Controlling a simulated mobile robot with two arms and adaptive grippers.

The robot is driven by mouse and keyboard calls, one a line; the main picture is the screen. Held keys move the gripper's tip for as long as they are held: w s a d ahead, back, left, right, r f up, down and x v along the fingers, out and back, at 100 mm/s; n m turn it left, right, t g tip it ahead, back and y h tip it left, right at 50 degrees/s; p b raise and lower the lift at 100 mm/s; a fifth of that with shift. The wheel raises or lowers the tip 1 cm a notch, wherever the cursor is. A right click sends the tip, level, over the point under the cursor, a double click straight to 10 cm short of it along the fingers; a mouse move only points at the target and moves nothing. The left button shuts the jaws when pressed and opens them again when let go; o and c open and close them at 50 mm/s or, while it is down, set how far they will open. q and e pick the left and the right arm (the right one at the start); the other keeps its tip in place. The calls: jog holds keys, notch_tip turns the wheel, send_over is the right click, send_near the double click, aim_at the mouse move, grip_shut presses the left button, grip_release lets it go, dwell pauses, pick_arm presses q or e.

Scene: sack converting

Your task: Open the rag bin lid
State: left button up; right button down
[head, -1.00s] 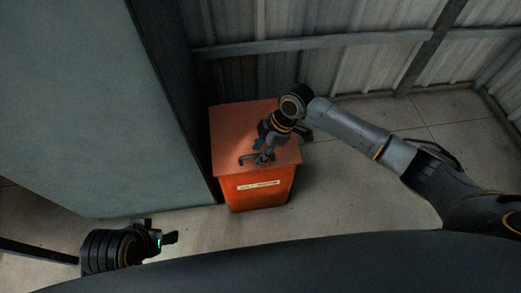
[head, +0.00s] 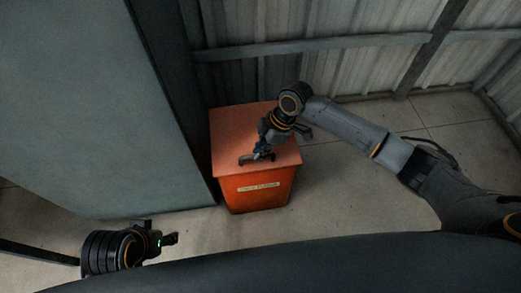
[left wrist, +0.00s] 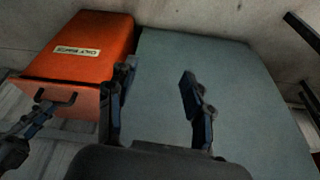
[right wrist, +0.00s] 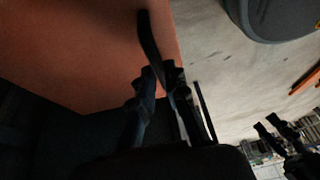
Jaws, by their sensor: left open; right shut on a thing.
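The orange rag bin (head: 258,195) stands on the floor with a pale label on its front. Its flat lid (head: 235,127) lies level on top and looks closed. A dark bar handle (head: 246,160) sits near the lid's front edge. My right gripper (head: 264,153) is shut on this handle from above. In the right wrist view the handle (right wrist: 150,40) runs between the fingers, against the orange lid (right wrist: 80,50). The bin (left wrist: 95,45) also shows in the left wrist view. My left gripper (head: 172,239) is open and empty, low at the left, away from the bin.
A large grey-green cabinet or panel (head: 80,110) stands close on the bin's left. A corrugated metal wall (head: 350,65) with rails runs behind the bin. The floor (head: 350,190) to the right of the bin is clear.

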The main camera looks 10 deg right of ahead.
jog(key=shift+w+r+p, duration=0.2)
jog(key=shift+r+p, duration=0.1)
jog(key=shift+r, duration=0.3)
pick_arm(q)
notch_tip(320, 180, down, 16)
jog(key=g+p, duration=0.1)
jog(key=p, duration=0.3)
jog(key=shift+d+f, duration=0.2)
jog(key=shift+f, duration=0.05)
pick_arm(e)
jog(key=w+r+g, duration=0.2)
jog(key=w+r, duration=0.6)
jog(key=r, duration=0.3)
jog(key=shift+r+m, duration=0.25)
jog(key=shift+m, duration=0.05)
jog(key=shift+s+d, duration=0.1)
